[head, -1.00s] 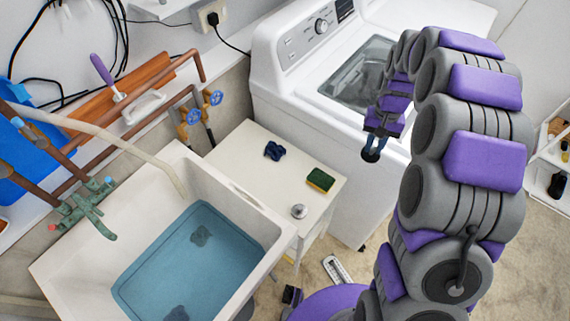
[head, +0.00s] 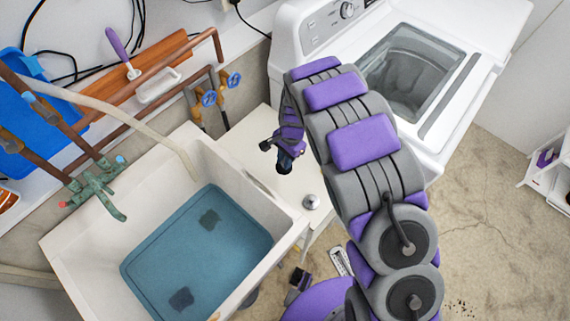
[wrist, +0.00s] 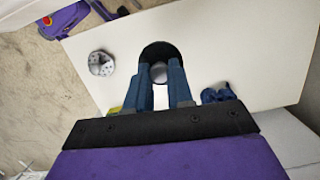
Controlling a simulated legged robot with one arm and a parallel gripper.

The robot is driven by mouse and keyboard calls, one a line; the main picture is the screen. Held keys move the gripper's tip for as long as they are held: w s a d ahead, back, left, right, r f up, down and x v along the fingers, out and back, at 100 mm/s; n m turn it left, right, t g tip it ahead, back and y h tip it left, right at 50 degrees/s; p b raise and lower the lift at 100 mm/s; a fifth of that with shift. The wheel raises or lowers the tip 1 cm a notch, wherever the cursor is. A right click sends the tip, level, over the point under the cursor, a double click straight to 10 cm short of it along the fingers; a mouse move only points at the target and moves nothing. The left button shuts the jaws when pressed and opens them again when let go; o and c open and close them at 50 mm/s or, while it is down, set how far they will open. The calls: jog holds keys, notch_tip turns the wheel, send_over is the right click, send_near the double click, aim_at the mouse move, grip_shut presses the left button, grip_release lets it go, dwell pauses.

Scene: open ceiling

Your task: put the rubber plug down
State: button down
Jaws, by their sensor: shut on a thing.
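My gripper (wrist: 160,75) is shut on the black round rubber plug (wrist: 161,49), which sits between the blue fingertips in the wrist view. In the head view my gripper (head: 287,156) points down over the white side table (head: 258,122), and the plug (head: 284,167) shows dark at its tip. The table top also fills much of the wrist view (wrist: 235,40). Whether the plug touches the table top I cannot tell.
A small round metal strainer (head: 310,201) stands on the table's front corner. A dark blue cloth (wrist: 218,94) and a mostly hidden sponge (wrist: 115,111) lie near my fingers. The water-filled sink (head: 172,155) is left; the washing machine (head: 455,110) is right.

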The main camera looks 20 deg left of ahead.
notch_tip(320, 180, down, 9)
jog(key=shift+b, duration=0.85)
jog(key=c, duration=1)
grip_release()
jog(key=shift+r, duration=0.1)
